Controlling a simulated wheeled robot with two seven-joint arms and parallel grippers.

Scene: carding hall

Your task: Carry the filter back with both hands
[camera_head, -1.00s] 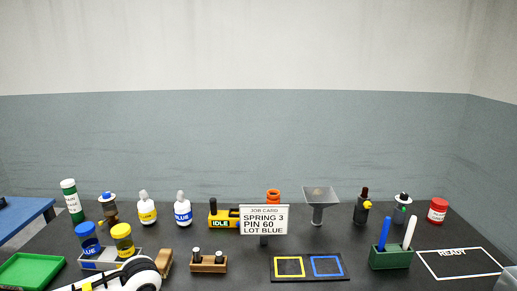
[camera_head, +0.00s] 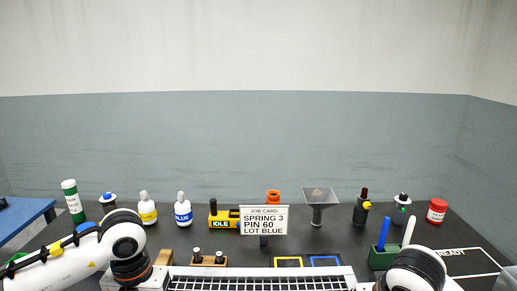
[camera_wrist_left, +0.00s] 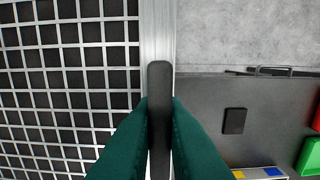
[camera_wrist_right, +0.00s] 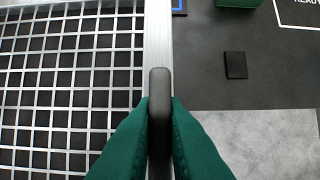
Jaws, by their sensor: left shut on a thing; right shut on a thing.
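The filter, a pale metal frame with a white grid (camera_head: 262,281), spans the bottom of the head view, in front of the job card stand. Its frame bar and mesh fill the left part of both wrist views (camera_wrist_left: 70,90) (camera_wrist_right: 75,95). My left gripper (camera_wrist_left: 160,104) is shut on a black handle (camera_wrist_left: 159,76) on one end bar. My right gripper (camera_wrist_right: 160,104) is shut on the black handle (camera_wrist_right: 159,80) at the other end. In the head view the jaws are hidden by my wrists and the bottom edge.
Black pads lie beside the filter in the left (camera_wrist_left: 235,121) and right (camera_wrist_right: 235,65) wrist views. A white READY outline (camera_head: 470,262) marks the right.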

